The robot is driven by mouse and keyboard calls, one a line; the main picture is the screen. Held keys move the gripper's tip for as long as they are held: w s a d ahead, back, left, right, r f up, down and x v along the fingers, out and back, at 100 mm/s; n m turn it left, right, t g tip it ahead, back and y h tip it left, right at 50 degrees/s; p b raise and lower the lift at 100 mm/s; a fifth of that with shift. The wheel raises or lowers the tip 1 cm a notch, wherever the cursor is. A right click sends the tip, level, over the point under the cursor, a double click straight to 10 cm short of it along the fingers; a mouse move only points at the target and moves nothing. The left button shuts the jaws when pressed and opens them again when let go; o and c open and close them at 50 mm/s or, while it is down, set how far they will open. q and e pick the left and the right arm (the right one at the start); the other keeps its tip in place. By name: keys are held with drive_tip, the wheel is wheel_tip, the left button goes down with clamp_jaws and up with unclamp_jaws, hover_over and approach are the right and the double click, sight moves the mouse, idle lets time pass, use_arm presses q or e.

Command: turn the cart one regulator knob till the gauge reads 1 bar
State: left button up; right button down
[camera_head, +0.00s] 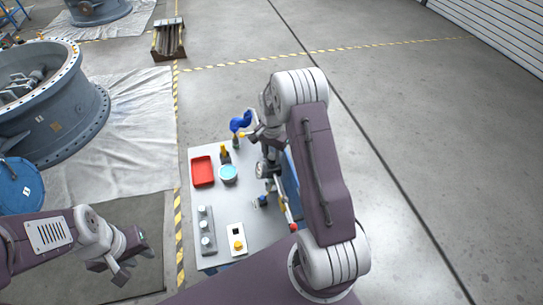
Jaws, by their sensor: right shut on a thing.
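The cart top (215,262) is a pale surface in front of me. Near its right edge stands a small round light-faced fitting, which looks like the gauge (262,169); its reading is too small to make out. My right gripper (267,150) is low beside it, partly hidden by my own forearm. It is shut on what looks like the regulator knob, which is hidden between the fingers. My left gripper (112,272) is open and empty, off the cart's left side.
The cart also carries a red tray (202,171), a teal bowl (228,174), a grey block with several knobs (207,232) and a panel with a yellow button (237,240). A blue item (239,122) stands at the far edge. Large flanged valve bodies (55,110) stand left; floor right is clear.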

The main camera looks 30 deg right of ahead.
sight(273, 156)
drive_tip(key=shift+w+d+r, duration=0.15)
drive_tip(key=shift+w, duration=0.05)
drive_tip(key=c, duration=0.9)
unclamp_jaws()
drive_tip(key=shift+d+f, duration=0.15)
drive_tip(key=shift+f, duration=0.05)
drive_tip(key=shift+r, duration=0.2)
wheel_tip(273, 156, up, 8)
drive_tip(key=b, duration=0.3)
drive_tip(key=shift+f, duration=0.1)
drive_tip(key=shift+r, duration=0.45)
